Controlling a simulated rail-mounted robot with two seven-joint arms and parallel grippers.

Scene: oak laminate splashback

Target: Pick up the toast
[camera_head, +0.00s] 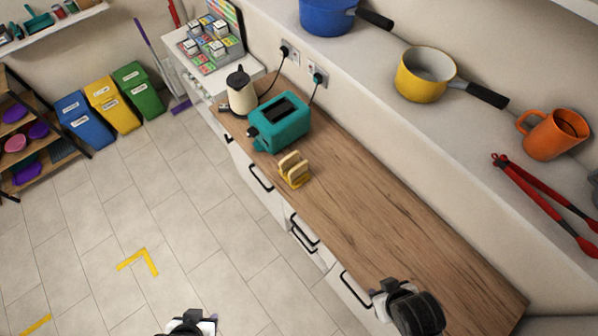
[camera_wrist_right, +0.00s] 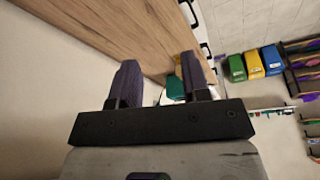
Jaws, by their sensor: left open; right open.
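Slices of toast (camera_head: 291,162) stand upright in a small yellow rack (camera_head: 297,183) on the wooden counter, in front of the teal toaster (camera_head: 281,122). My left gripper (camera_head: 192,322) is at the bottom edge of the head view, over the floor, far from the toast; its fingers are hardly visible. My right gripper (camera_head: 385,298) is above the near end of the counter, well away from the toast. In the right wrist view its two fingers (camera_wrist_right: 161,84) are apart with nothing between them. The toaster shows small and partly hidden behind a finger in that view (camera_wrist_right: 174,87).
A cream kettle (camera_head: 241,93) stands behind the toaster. The wooden counter (camera_head: 372,222) is clear between the toast and my right gripper. A shelf above it holds a yellow pan (camera_head: 422,84), a blue pot (camera_head: 327,16), an orange mug (camera_head: 552,137) and red tongs (camera_head: 540,198).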

